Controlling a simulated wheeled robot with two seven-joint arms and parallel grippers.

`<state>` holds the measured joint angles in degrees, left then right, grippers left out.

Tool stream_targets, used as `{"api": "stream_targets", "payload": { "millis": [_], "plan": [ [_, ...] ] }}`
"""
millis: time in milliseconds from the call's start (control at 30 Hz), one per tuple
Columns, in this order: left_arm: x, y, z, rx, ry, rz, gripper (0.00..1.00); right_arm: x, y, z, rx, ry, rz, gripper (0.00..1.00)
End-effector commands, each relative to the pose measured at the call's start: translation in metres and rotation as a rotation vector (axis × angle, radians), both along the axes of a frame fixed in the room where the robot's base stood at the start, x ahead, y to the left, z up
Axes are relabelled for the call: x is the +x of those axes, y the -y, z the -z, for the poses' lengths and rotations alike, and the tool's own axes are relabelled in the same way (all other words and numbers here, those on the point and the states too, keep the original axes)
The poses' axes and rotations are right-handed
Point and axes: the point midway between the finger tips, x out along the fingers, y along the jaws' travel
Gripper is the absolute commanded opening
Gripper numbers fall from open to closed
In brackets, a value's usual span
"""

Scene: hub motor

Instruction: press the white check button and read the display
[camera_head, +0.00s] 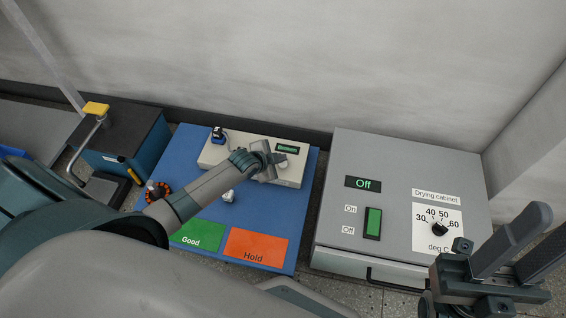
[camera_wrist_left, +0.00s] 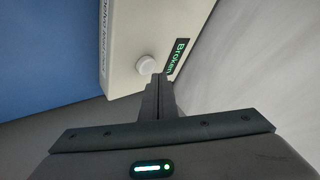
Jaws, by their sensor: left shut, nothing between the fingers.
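The cream check box (camera_head: 213,153) stands at the back of the blue mat. Its display (camera_wrist_left: 181,57) reads "Broken" in green in the left wrist view; in the head view the display (camera_head: 288,148) is lit but too small to read. The round white check button (camera_wrist_left: 146,65) is on the box face beside the display. My left gripper (camera_wrist_left: 159,80) is shut and empty, its tips close to the button and display; contact cannot be told. In the head view my left gripper (camera_head: 277,162) is over the box's right part. My right gripper (camera_head: 525,238) is open and empty at the lower right.
The blue mat (camera_head: 301,215) bears a green Good area (camera_head: 199,235), an orange Hold area (camera_head: 256,247), a dark-and-orange ring (camera_head: 158,192) and a small white part (camera_head: 228,196). A grey drying cabinet (camera_head: 335,210) reading Off stands right. A blue-black device (camera_head: 125,140) stands left.

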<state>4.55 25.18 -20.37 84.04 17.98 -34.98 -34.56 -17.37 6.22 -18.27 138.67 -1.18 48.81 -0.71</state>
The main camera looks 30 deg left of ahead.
Motion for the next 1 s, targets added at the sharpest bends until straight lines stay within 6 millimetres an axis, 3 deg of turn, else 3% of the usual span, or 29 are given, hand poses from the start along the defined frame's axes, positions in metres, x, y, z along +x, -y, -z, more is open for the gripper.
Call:
{"api": "stream_targets", "payload": {
  "millis": [600,1000],
  "plan": [
    [0.000,0.000,-0.046,0.001,-0.001,-0.001,0.00,0.000,0.000,-0.050,0.000,0.000,0.000,0.31],
    [0.000,0.000,-0.049,0.000,0.000,0.000,0.00,0.000,0.000,-0.053,0.000,0.000,0.000,0.31]
  ]
}}
